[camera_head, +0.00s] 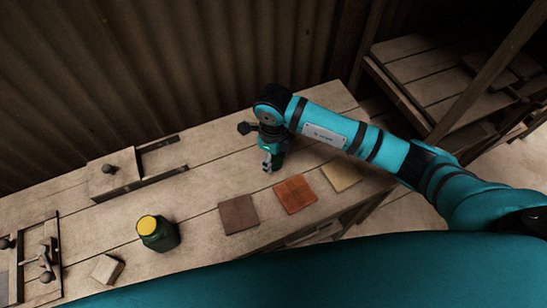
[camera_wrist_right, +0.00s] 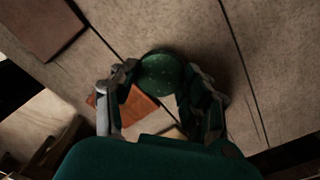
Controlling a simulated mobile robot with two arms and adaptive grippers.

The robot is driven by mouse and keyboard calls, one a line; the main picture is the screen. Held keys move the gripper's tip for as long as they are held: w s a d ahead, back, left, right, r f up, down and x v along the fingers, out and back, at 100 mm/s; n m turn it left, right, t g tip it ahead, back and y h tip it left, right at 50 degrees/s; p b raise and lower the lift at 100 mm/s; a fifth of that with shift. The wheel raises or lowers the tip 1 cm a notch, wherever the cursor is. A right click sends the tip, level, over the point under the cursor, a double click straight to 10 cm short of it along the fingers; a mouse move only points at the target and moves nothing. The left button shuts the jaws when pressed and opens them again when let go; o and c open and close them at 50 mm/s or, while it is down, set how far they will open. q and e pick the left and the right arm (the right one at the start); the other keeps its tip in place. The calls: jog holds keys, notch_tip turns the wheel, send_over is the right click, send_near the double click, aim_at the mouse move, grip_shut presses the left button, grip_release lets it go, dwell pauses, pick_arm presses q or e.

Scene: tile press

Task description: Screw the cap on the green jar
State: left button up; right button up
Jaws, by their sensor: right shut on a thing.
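A dark green jar (camera_head: 160,240) with a yellow top stands upright on the workbench in the left half of the head view. My right gripper (camera_head: 269,164) is far to the right of it, low over the bench behind the tiles, pointing down. It is shut on a round green thing (camera_head: 279,159). In the right wrist view this round green thing (camera_wrist_right: 162,73) sits between the two fingers, its speckled top facing the camera. I cannot tell whether it is a cap or another jar, nor whether it touches the bench. My left gripper is out of view.
A brown tile (camera_head: 238,214), an orange tile (camera_head: 295,194) and a pale tile (camera_head: 341,176) lie along the front edge. A wooden press with a knob (camera_head: 112,175) is at the back left. A small pale block (camera_head: 107,268) lies near the jar. Wooden shelves (camera_head: 425,75) stand at the right.

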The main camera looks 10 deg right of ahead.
jog(key=s+a+b, duration=0.1)
jog(key=s, duration=0.3)
jog(key=s+a+r+b, duration=0.1)
jog(key=s, duration=0.4)
jog(key=s+a+b, duration=0.1)
jog(key=s, duration=0.4)
jog(key=shift+s+r, duration=0.1)
jog(key=shift+r, duration=0.05)
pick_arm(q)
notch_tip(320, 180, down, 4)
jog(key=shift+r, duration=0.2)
pick_arm(e)
jog(key=w+d+r+n, duration=0.3)
jog(key=d+r+n, duration=0.3)
jog(key=n, duration=0.7)
jog(key=w+d+r+n, duration=0.2)
jog(key=d+r+n, duration=0.4)
jog(key=n, duration=0.7)
jog(key=shift+w+d+r, duration=0.25)
jog(key=shift+w+r, duration=0.15)
jog(key=shift+r, duration=0.05)
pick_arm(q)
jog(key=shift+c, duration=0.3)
